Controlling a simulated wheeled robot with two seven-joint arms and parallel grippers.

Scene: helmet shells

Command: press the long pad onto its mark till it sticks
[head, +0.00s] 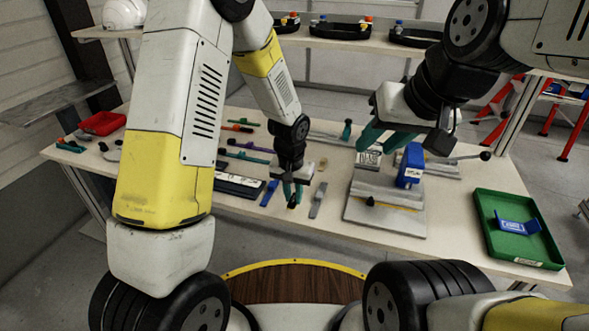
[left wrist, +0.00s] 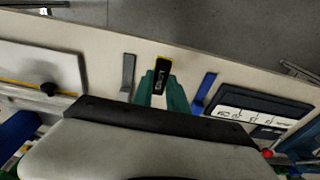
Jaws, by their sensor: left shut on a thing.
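My left gripper (head: 292,203) is over the front part of the table. It is shut on a small black piece with white lettering and a yellow end (left wrist: 162,78), seen between the green fingers in the left wrist view. I cannot tell for sure whether this piece is the long pad. In the head view the piece (head: 292,205) is small and dark. My right gripper (head: 384,140) has its teal fingers apart, above the back of a grey fixture plate (head: 375,218). I cannot make out the pad's mark or a helmet shell on the table.
A blue block (head: 410,166) stands on the fixture plate. A green tray (head: 545,261) with a blue part (head: 518,226) is at the right. A dark tray with white labels (head: 240,186), a grey strip (head: 318,200) and a blue strip (head: 270,193) lie near my left gripper.

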